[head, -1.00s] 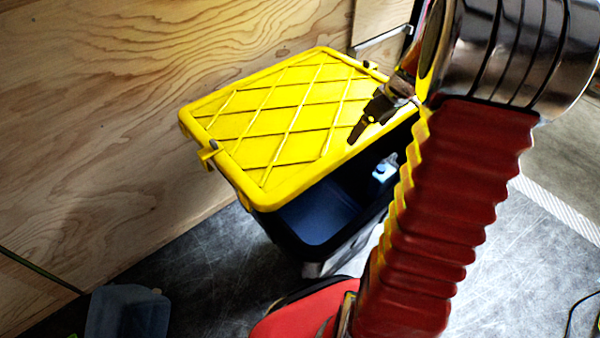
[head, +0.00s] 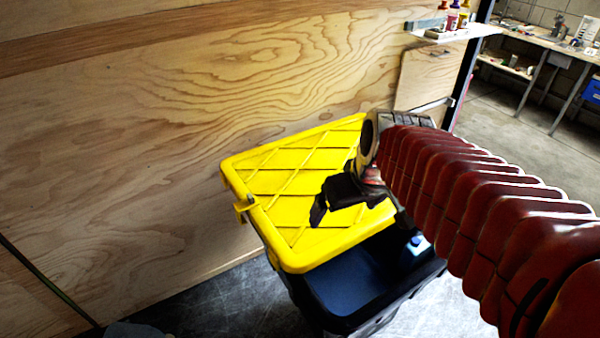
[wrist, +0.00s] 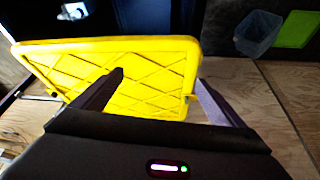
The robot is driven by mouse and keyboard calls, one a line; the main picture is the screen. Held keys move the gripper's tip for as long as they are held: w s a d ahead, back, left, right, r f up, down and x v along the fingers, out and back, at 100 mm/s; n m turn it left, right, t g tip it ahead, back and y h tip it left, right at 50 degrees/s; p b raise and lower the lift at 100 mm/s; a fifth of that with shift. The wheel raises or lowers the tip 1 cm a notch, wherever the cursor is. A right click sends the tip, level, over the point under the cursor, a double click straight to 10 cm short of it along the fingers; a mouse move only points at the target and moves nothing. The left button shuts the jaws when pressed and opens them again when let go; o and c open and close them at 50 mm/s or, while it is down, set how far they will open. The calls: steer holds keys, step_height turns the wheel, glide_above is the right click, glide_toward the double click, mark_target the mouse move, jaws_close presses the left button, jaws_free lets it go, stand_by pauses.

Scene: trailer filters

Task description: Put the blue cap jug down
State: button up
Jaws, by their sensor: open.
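The blue cap jug (head: 414,248) is inside the dark tote (head: 340,300), toward its right end; my arm hides part of it. In the wrist view a pale shape that looks like the jug (wrist: 74,11) shows at the top left. The yellow lid (head: 290,190) lies over the back part of the tote, leaving the front part open. My gripper (head: 325,203) is above the lid, apart from the jug. In the wrist view my gripper (wrist: 160,80) has its fingers spread, with nothing between them but the lid beyond.
A plywood wall (head: 200,120) stands close behind the tote. A small shelf with bottles (head: 452,18) is at the upper right, and a workbench (head: 545,45) is beyond. A translucent bin (wrist: 257,34) and a green panel (wrist: 297,29) show in the wrist view.

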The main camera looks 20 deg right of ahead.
steer(key=s+a+m+t, duration=0.1)
steer(key=s+a, duration=0.4)
steer(key=s, duration=0.3)
steer(key=shift+a+r, duration=0.2)
steer(key=shift+r, duration=0.25)
stand_by(0.8)
